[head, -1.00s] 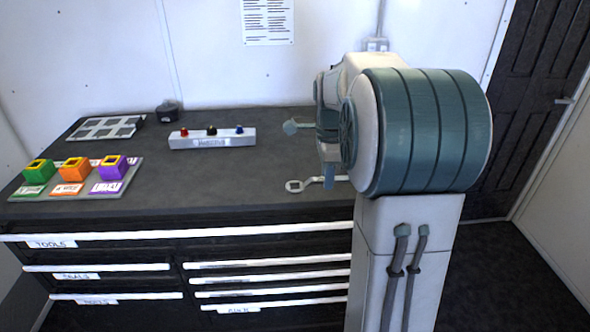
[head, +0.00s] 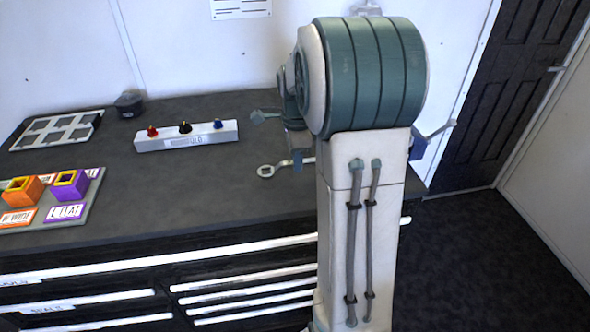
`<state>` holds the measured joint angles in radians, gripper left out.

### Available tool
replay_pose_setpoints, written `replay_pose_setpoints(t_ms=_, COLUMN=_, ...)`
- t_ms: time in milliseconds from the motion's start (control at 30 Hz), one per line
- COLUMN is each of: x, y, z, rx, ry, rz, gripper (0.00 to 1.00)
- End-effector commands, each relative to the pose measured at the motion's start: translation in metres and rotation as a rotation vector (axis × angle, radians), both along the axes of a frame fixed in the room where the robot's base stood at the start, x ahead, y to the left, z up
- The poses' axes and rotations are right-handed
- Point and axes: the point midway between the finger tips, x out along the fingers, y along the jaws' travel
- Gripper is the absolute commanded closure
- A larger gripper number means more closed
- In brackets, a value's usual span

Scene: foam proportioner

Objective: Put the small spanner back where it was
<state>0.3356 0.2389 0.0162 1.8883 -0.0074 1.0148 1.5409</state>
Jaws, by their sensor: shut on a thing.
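The small spanner (head: 267,170) is a silver tool with a ring end, seen in the head view over the dark worktop (head: 215,193). Its ring end points left, and its other end is hidden behind my arm. My gripper (head: 298,161) points down across the spanner's handle and is shut on it. Most of the gripper is hidden behind my arm's large teal and white joint. I cannot tell whether the spanner touches the worktop.
A white block with red, black and blue knobs (head: 187,137) stands left of the spanner. Further left are a grey slotted tray (head: 58,130), a dark jar (head: 130,104), and orange (head: 22,190) and purple (head: 70,186) blocks. A blue-grey object (head: 418,146) is partly hidden at right.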

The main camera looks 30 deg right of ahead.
Motion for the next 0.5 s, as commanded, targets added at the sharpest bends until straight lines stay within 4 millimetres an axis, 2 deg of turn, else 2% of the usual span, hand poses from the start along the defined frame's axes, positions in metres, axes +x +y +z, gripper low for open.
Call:
replay_pose_setpoints(t_ms=267, x=0.0, y=0.001, z=-0.035, rx=0.001, ry=0.003, rz=0.003, gripper=1.0)
replay_pose_setpoints(t_ms=500, x=0.001, y=0.002, z=-0.039, rx=-0.001, ry=-0.002, rz=0.006, gripper=1.0)
